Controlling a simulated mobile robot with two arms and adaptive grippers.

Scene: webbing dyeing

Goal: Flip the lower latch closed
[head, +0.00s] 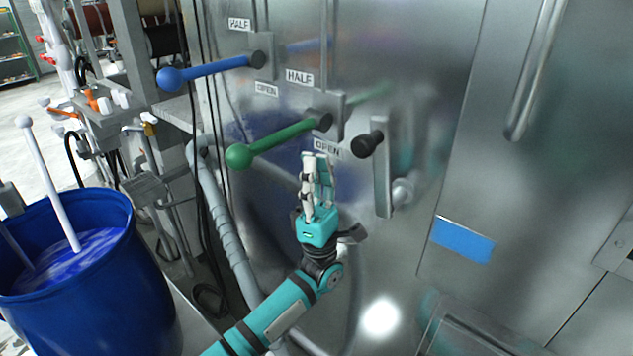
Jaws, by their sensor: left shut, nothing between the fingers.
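A metal latch (382,185) with an upright bar is on the steel cabinet front, right of the green lever. A black knob (367,144) sticks out near its top, and a rounded metal piece (402,191) sits beside its lower end. My left gripper (317,156) is shut and empty, fingers pointing up, to the left of the latch and just below the green lever's pivot. It appears apart from the latch. I cannot tell its exact distance from the cabinet front. My right gripper is not in view.
A green-handled lever (276,143) and a blue-handled lever (210,69) project left above my gripper, by HALF and OPEN labels. A grey hose (222,215) runs down at left. A blue barrel (88,290) of dye stands lower left. A long door handle (533,70) is upper right.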

